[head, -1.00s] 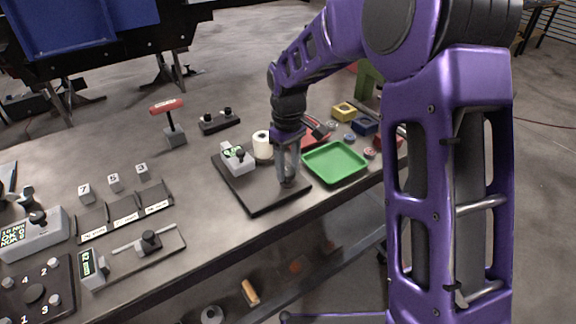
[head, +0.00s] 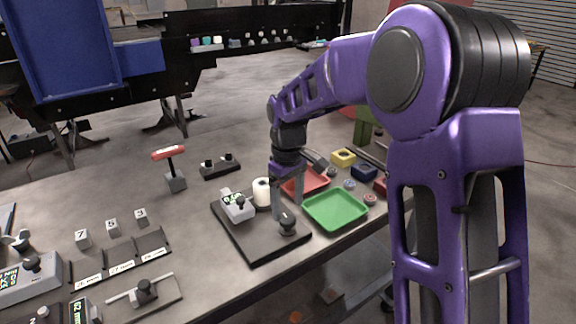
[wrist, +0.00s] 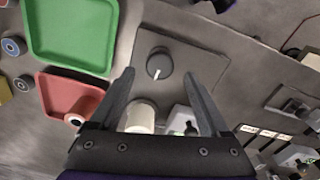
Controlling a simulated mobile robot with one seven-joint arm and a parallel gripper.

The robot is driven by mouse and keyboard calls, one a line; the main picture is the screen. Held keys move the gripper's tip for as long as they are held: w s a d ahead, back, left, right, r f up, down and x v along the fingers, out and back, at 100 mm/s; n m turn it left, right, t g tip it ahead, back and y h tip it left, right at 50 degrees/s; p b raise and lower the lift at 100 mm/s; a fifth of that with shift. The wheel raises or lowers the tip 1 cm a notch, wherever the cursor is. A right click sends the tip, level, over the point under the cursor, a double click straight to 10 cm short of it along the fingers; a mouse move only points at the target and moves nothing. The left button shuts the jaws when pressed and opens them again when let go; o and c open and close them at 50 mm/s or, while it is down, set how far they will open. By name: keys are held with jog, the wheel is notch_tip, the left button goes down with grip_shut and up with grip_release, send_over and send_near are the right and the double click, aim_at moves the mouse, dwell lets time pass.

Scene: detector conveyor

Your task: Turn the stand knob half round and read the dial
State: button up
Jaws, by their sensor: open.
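The stand knob (head: 288,224) is a dark round knob on the near right part of a black base plate (head: 262,248). In the wrist view the knob (wrist: 159,65) shows a white line pointing down the picture, towards my gripper. The dial (head: 237,206) is a light grey box with a small lit green display at the back left of the plate; its figures are too small to read. My gripper (head: 287,206) is open and empty, just behind and above the knob. Its fingers (wrist: 158,76) reach towards the knob without closing on it.
A white cylinder (head: 262,193) stands by the dial. A green tray (head: 335,210) and a red tray (head: 305,184) lie to the right, close to my gripper. A red-handled tool (head: 170,166) stands at the back left. The table between it and the plate is mostly clear.

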aim_at(288, 219)
notch_tip(288, 219, up, 14)
dwell(0.3)
jog(key=shift+f, duration=0.1)
